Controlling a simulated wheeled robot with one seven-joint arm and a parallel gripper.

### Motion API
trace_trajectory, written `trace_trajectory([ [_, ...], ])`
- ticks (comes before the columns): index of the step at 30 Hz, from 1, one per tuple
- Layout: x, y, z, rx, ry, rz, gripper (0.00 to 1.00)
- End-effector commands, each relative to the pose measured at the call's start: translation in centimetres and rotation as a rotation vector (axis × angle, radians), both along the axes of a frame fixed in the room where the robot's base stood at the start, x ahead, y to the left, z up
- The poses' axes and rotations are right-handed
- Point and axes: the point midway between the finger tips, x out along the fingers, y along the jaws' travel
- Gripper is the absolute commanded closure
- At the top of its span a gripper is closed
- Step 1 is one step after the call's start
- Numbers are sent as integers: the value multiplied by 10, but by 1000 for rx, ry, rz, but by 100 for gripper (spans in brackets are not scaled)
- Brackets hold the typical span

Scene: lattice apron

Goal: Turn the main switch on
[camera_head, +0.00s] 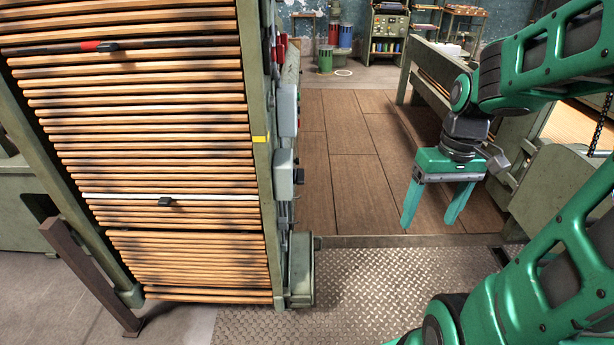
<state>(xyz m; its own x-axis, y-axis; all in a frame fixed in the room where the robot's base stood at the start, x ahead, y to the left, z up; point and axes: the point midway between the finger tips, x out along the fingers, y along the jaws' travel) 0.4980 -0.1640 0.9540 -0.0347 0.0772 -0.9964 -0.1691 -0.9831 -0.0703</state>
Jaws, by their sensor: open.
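Two grey boxes are fixed to the side of the green machine post, an upper box (288,110) and a lower box (283,174) with a small dark part on its right side. I cannot tell which of them, if either, is the main switch, or how it is set. My gripper (428,220) is at the right, well apart from the boxes. Its two green fingers point down, spread wide with nothing between them.
A tall frame of wooden slats (175,120) fills the left. Red parts (281,47) sit high on its post. A metal tread plate (370,290) and brown floor panels (345,150) lie clear between it and a green bench (430,72). Shelves (388,30) stand behind.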

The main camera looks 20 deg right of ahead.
Motion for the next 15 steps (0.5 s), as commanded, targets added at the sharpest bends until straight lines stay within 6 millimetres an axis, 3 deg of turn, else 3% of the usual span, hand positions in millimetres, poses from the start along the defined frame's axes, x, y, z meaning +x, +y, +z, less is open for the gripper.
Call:
trace_trajectory([
  [6,62,14,-36,141,-20,296,27],
  [15,134,44,-87,404,-171,655,27],
])
